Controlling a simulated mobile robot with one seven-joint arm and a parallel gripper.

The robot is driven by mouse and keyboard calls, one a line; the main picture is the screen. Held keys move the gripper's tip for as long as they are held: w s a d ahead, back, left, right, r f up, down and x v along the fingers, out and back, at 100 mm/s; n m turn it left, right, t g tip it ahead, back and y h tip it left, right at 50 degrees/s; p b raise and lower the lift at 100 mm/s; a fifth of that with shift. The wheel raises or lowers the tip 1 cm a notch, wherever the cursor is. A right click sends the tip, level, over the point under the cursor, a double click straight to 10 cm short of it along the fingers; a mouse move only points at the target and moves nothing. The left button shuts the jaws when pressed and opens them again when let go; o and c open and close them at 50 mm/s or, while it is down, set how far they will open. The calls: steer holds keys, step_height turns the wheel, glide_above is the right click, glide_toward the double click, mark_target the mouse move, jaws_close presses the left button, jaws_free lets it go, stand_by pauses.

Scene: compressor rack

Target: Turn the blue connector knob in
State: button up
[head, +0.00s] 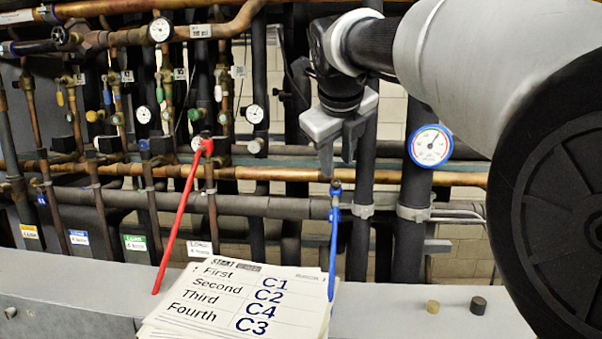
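A blue connector (335,188) sits at the top of a blue hose (333,250) in front of the dark horizontal pipe. My gripper (338,160) points down just above the blue connector in the head view. Its two grey fingers show a gap between them, with nothing visible in it. The fingertips look apart from the connector, but the depth between them is hard to judge. A red hose (180,220) with a red connector (207,146) stands to the left.
A paper stack (240,300) listing an order lies on the grey ledge (70,290). Two small caps, tan (432,307) and dark (478,305), stand at its right. A blue-rimmed gauge (430,146) and several vertical pipes stand close to my gripper.

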mark_target(336, 183)
steer(key=x, duration=0.8)
steer(key=shift+d, duration=0.1)
steer(key=shift+w+r+n+p, duration=0.1)
steer(key=shift+r+n+p, duration=0.2)
steer(key=shift+n+p, duration=0.25)
steer(key=shift+f+n, duration=0.25)
steer(key=shift+n, duration=1.2)
steer(key=shift+c, duration=0.4)
jaws_close()
